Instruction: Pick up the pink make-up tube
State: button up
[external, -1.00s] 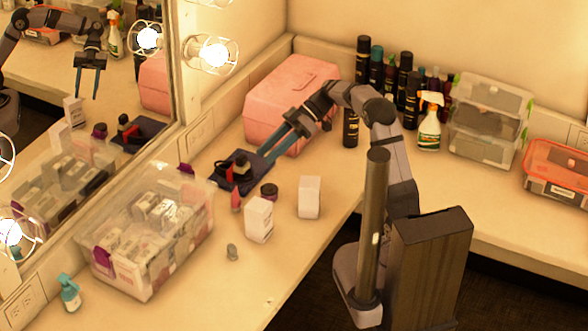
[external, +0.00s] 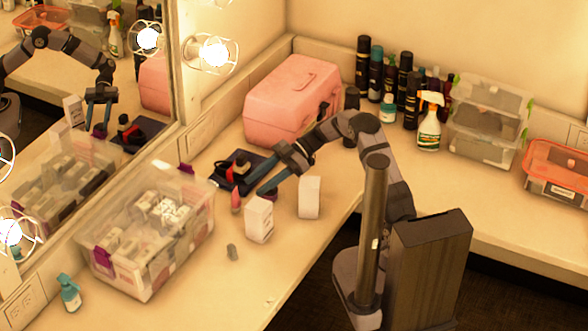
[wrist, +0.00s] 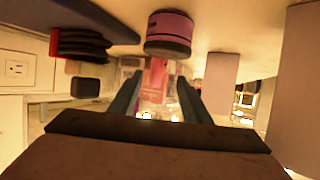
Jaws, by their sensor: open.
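The pink make-up tube (external: 236,200) stands on the counter between the clear storage box and a white carton. It also shows in the wrist view (wrist: 158,72), small and partly blurred, roughly between my fingers. My gripper (external: 258,183) is open and low over the counter, just to the right of the tube and apart from it. The two fingers (wrist: 160,84) point forward with nothing held between them. A round jar with a purple band (wrist: 168,33) is close to the fingers in the wrist view; in the external view my fingers hide most of it.
Two white cartons (external: 260,219) (external: 310,197) stand close to my gripper. A dark tray (external: 243,166) with items lies behind it. A clear storage box (external: 150,270) is at left, a pink case (external: 291,100) at the back. Counter near the front is mostly clear.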

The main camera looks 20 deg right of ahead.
aim_at(235, 202)
jog(key=shift+w+p+x, duration=0.2)
jog(key=shift+p+x, duration=1.1)
jog(key=shift+x, duration=2.4)
jog(key=shift+c, duration=0.5)
grip_shut()
